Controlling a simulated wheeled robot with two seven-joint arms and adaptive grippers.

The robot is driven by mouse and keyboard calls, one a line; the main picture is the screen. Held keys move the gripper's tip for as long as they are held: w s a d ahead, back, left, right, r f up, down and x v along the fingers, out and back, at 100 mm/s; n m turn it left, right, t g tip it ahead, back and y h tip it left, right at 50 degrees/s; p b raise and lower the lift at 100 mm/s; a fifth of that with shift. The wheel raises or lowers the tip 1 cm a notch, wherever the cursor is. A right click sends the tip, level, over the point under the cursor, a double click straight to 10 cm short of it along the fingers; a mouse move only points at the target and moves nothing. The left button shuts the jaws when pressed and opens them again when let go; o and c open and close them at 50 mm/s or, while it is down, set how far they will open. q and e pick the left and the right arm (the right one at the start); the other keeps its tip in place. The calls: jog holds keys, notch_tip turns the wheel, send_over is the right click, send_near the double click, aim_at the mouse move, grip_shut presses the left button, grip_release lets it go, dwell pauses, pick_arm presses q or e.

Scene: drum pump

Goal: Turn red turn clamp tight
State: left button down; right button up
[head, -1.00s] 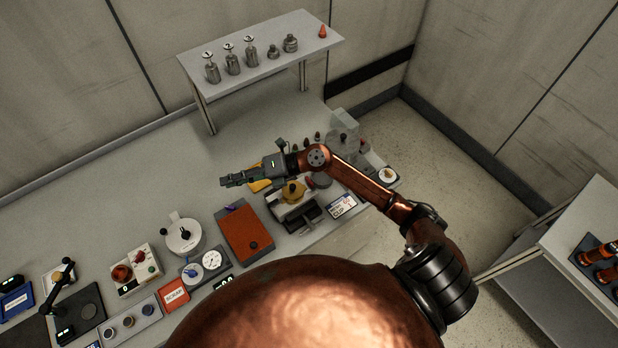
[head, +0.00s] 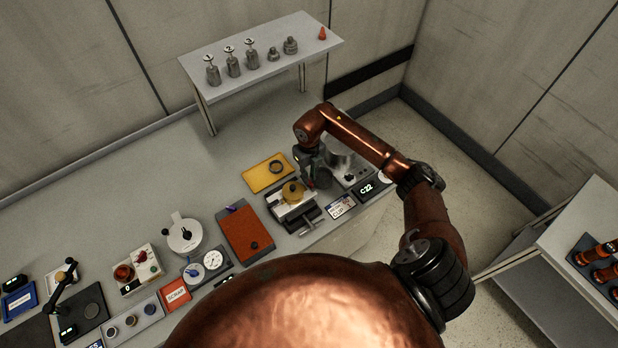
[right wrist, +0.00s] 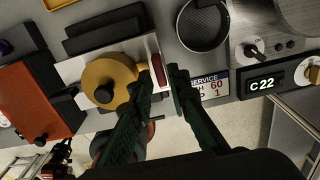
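The red turn clamp (right wrist: 158,71) shows in the right wrist view as a small red piece at the right end of a pale block (right wrist: 72,70), beside a round yellow part (right wrist: 108,78) with a black knob. My right gripper (right wrist: 162,74) is open, and its two dark fingertips lie on either side of the red clamp. I cannot tell whether they touch it. In the head view my right gripper (head: 312,182) points down just right of the yellow part (head: 292,190), and the clamp is hidden. My left gripper is not in view.
A yellow tray (head: 262,179) lies behind the fixture and a red-brown board (head: 240,236) to its left. A display reading C22 (head: 367,188) and a service label (head: 341,208) stand to the right. A raised shelf (head: 215,104) holds several metal weights at the back.

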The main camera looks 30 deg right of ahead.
jog(key=shift+f, duration=1.2)
jog(key=shift+c, duration=0.7)
grip_shut()
